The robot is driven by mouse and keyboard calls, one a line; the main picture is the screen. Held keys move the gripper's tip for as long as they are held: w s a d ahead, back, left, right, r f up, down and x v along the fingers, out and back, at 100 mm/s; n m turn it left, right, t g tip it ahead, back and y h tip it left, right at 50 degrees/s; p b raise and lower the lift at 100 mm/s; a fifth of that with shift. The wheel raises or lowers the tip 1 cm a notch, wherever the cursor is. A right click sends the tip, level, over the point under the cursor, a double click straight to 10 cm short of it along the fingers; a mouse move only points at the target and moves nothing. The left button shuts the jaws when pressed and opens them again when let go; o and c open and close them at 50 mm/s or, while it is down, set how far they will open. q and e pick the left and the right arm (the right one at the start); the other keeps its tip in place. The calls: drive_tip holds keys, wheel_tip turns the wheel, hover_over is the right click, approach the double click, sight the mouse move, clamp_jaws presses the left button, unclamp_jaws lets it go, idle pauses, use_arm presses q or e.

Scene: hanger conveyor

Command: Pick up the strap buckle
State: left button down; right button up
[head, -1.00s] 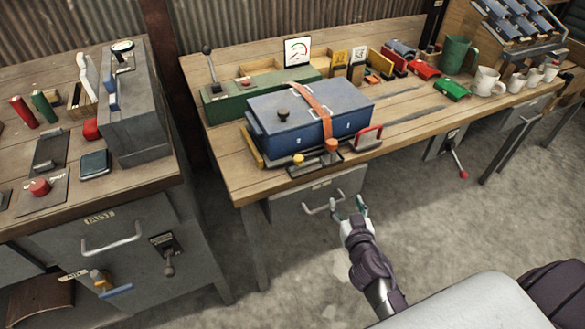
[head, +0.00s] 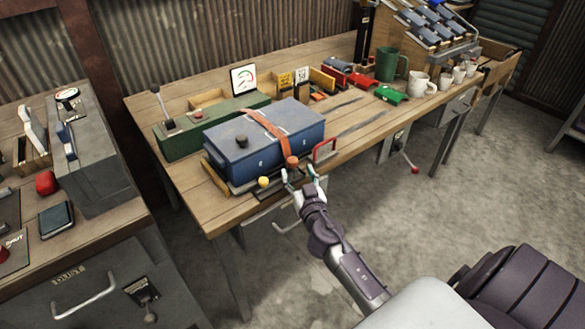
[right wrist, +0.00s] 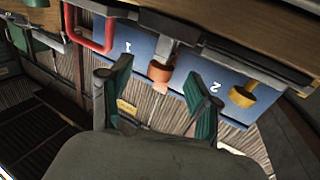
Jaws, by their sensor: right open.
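A blue case (head: 268,140) lies on the wooden bench with an orange strap (head: 262,128) over its lid. The strap buckle (head: 293,161), a small orange piece, is at the strap's front end; it also shows in the right wrist view (right wrist: 160,72). My right gripper (head: 300,176) is open at the bench's front edge, just in front of the buckle. In the right wrist view, its green-padded fingers (right wrist: 158,84) are spread, with the buckle seen beyond and between them. I see no contact. My left gripper is out of view.
A yellow knob (head: 264,182) stands left of the buckle and a red handle (head: 325,150) right of it. A green control box (head: 190,137) is behind the case. Mugs (head: 419,82) stand farther right. The floor in front is clear.

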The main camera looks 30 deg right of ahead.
sight(294, 168)
drive_tip(key=x, duration=0.4)
drive_tip(key=shift+w+p, duration=0.3)
drive_tip(key=shift+w, duration=0.1)
clamp_jaws()
